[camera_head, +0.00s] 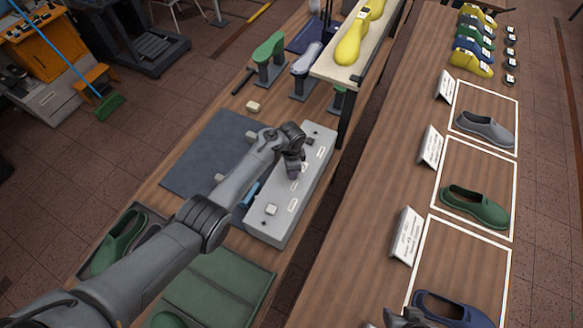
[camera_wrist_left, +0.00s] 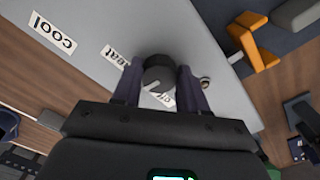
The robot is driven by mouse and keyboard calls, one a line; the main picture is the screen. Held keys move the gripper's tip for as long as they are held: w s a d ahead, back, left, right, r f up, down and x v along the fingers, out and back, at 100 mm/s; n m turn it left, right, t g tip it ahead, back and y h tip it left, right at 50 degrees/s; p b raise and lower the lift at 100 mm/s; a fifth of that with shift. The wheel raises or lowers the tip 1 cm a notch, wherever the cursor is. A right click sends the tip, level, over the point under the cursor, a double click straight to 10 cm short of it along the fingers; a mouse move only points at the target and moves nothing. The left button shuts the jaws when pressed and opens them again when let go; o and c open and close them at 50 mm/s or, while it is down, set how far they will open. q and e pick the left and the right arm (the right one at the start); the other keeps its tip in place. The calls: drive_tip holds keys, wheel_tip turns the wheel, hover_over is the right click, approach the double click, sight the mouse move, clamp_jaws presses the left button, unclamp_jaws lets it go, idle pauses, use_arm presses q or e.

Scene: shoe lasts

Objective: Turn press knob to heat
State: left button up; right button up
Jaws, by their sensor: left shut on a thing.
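The grey press control box (camera_head: 275,222) stands on the wooden bench. My left gripper (camera_head: 293,172) reaches down over its top, hiding the knob in the head view. In the left wrist view, the dark round knob (camera_wrist_left: 158,70) sits between the two fingers of my left gripper (camera_wrist_left: 160,84), which is shut on it. A pale mark shows on the knob's lower side. A "cool" label (camera_wrist_left: 52,33) and a partly hidden "heat" label (camera_wrist_left: 115,56) lie to the left. Another label (camera_wrist_left: 168,100) is mostly hidden below the knob. A grey part at the head view's bottom edge may be my right gripper.
A dark mat (camera_head: 205,150) lies left of the box, and a green pad (camera_head: 215,290) lies nearer. A raised shelf with yellow lasts (camera_head: 350,45) stands beyond the box. The right-hand table holds shoes in white frames, including a green shoe (camera_head: 475,205).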

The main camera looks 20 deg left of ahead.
use_arm(q)
drive_tip(key=m, duration=0.3)
drive_tip(key=shift+w+m+b, duration=0.1)
drive_tip(key=shift+m+b, duration=0.2)
drive_tip(key=shift+m, duration=0.1)
drive_tip(key=shift+m+b, duration=0.5)
drive_tip(key=shift+m, duration=1.3)
drive_tip(key=o, duration=1.1)
drive_tip(key=shift+c, duration=0.2)
wheel_tip(320, 180, up, 11)
drive_tip(key=p, duration=0.3)
drive_tip(key=shift+f, duration=0.15)
